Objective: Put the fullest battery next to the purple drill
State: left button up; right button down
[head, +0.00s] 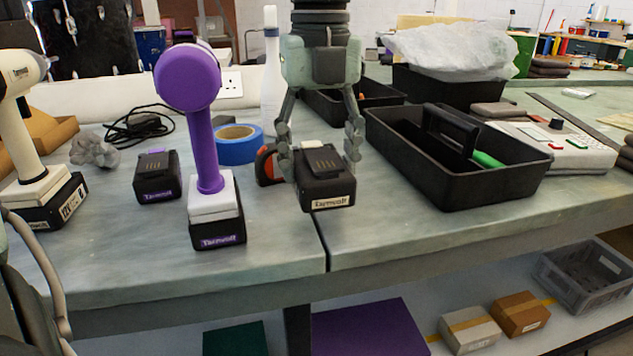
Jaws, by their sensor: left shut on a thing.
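The purple drill (188,82) stands upright on the bench, left of centre, on a white and black base with a purple label. My left gripper (321,158) points down and is shut on a black battery (327,191) with a white label, to the right of the drill. I cannot tell whether this battery touches the bench. Another black battery (157,178) with a purple label sits on the bench just left of the drill. No charge level is readable on either battery. My right gripper is not in view.
A cream drill (18,125) stands at the far left. Blue tape (239,146) and a white bottle (271,85) are behind the purple drill. A black tote (455,185) stands right of the held battery. The bench's front strip is clear, with a seam (323,245) near the middle.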

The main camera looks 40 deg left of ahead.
pick_arm(q)
jog(key=shift+w+a+f, duration=0.15)
jog(key=shift+a+f, duration=0.25)
notch_tip(320, 180, down, 3)
jog(key=shift+f, duration=0.4)
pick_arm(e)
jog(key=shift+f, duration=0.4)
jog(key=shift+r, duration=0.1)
pick_arm(q)
jog(key=o, duration=1.3)
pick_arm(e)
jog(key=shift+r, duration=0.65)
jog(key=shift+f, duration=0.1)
